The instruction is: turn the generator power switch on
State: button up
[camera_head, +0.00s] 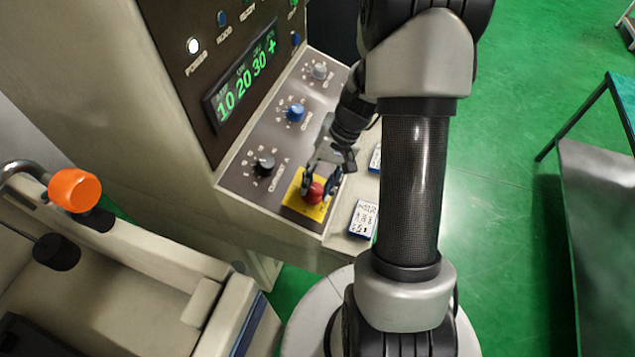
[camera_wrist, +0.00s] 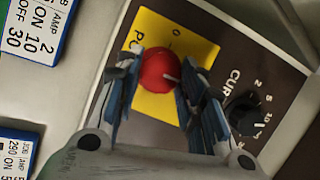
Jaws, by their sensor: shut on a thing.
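The generator power switch is a red round knob (camera_head: 315,192) on a yellow plate (camera_head: 298,203) at the near end of the sloped control panel. In the wrist view the red knob (camera_wrist: 160,73) has a pale pointer mark, and the yellow plate (camera_wrist: 190,35) carries a "0" and partly hidden lettering. My gripper (camera_head: 322,184) is down at the panel, its fingers on either side of the knob. In the wrist view my gripper (camera_wrist: 162,90) is shut on the knob. The white "POWER" lamp (camera_head: 193,46) is lit, and the display (camera_head: 243,78) reads 10 20 30 in green.
A black current knob (camera_head: 264,163), a blue knob (camera_head: 296,112) and a grey knob (camera_head: 319,71) line the panel. Small label cards (camera_head: 363,219) lie at its right edge. An orange knob (camera_head: 75,190) stands at left. Green floor is open at right, before a grey table (camera_head: 600,190).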

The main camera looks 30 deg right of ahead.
jog(key=shift+m, duration=0.5)
jog(key=o, duration=1.1)
jog(key=shift+c, duration=0.2)
jog(key=v, duration=1.2)
jog(key=shift+s, duration=0.1)
